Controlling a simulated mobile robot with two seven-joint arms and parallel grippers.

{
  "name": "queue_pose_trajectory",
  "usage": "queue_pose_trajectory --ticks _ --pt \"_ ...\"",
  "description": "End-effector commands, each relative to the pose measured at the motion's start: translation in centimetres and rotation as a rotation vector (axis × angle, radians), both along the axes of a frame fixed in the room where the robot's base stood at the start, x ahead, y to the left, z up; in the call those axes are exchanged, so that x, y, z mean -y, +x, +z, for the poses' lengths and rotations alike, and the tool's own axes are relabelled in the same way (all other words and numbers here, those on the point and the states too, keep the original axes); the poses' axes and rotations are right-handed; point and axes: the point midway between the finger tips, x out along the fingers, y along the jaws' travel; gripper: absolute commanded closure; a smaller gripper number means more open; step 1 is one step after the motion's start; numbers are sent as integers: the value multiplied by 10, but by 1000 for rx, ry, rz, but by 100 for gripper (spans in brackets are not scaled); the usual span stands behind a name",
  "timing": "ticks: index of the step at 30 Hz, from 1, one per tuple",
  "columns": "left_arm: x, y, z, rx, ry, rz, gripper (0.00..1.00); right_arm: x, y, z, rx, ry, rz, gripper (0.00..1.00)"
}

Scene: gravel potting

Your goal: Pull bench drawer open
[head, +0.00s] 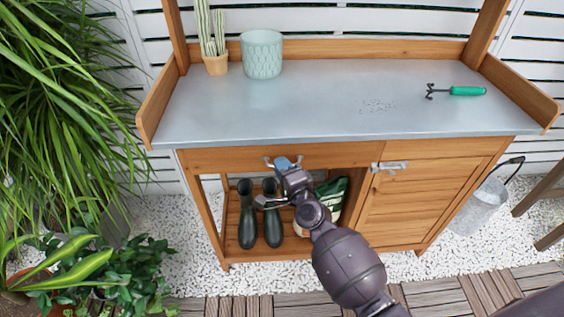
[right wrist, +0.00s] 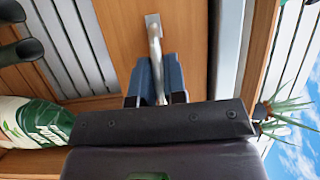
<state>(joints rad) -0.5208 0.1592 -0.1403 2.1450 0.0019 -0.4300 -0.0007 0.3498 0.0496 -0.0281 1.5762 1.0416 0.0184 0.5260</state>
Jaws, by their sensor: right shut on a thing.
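The potting bench has a wooden drawer (head: 225,161) under its grey metal top, and the drawer front looks flush with the frame. Its metal handle (head: 268,162) is partly hidden by my right gripper (head: 284,166). In the right wrist view the handle (right wrist: 154,40) runs down between the two blue-grey fingers of the gripper (right wrist: 157,82), which are shut on it. My left gripper is not in view.
A cupboard door with its own latch (head: 390,167) is right of the drawer. Boots (head: 247,215) and a green-white bag (head: 331,198) stand on the shelf below. A pale green pot (head: 262,55), a cactus (head: 213,45) and a hand fork (head: 460,91) are on top.

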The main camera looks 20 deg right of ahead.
Motion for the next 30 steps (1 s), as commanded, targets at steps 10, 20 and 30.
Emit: queue_pose_trajectory --ticks 10,20,30 --pt "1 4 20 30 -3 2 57 -22 -80 3 0 -3 0 100" --pt "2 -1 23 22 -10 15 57 -48 -168 1 -2 -4 2 100" --pt "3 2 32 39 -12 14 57 -67 -235 1 -1 -3 2 100"
